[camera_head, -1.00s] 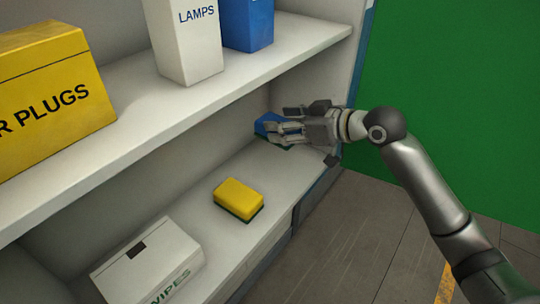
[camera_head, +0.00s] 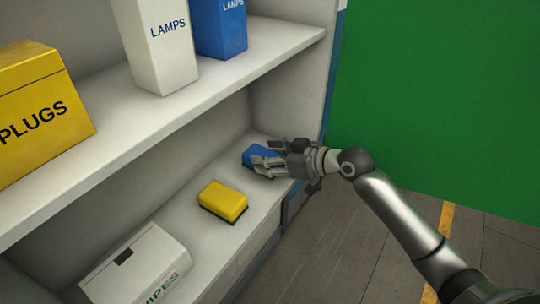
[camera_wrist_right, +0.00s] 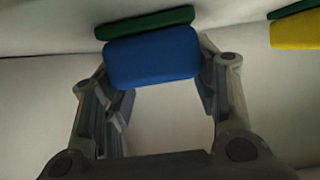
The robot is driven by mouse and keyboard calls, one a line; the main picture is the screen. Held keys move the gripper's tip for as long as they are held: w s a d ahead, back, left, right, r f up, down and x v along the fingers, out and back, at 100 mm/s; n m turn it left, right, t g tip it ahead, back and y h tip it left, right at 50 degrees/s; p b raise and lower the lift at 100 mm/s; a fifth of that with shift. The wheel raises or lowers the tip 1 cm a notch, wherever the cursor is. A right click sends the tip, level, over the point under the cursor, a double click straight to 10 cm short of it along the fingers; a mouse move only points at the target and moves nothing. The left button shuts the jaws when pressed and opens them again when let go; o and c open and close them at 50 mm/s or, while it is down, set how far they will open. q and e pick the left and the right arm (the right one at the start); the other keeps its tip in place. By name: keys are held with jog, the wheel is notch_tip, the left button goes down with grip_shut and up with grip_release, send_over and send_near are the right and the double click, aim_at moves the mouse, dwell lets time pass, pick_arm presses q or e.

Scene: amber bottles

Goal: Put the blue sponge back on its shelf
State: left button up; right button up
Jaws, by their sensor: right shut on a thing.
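The blue sponge (camera_head: 260,155), with a green scouring layer, is at the right end of the lower shelf (camera_head: 178,232). My right gripper (camera_head: 268,163) is shut on it, and the fingers partly hide it in the head view. In the right wrist view the blue sponge (camera_wrist_right: 152,57) sits between the fingertips of the right gripper (camera_wrist_right: 158,75), with its green side (camera_wrist_right: 146,22) against or close to the pale surface. I cannot tell whether it rests on the shelf. My left gripper is not in view.
A yellow sponge (camera_head: 223,199) lies left of the blue one and also shows in the wrist view (camera_wrist_right: 297,31). A white wipes box (camera_head: 135,265) is further left. The upper shelf (camera_head: 170,105) overhangs, holding a yellow plugs box (camera_head: 40,105) and white (camera_head: 158,45) and blue (camera_head: 219,28) lamps boxes.

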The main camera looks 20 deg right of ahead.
jog(key=o, duration=0.9)
jog(key=shift+f, duration=0.1)
jog(key=shift+r, duration=0.25)
jog(key=shift+s+d, duration=0.2)
jog(key=shift+s, duration=0.05)
jog(key=b+v, duration=0.3)
jog(key=v, duration=0.8)
jog(key=shift+r, duration=0.2)
jog(key=shift+s, duration=0.1)
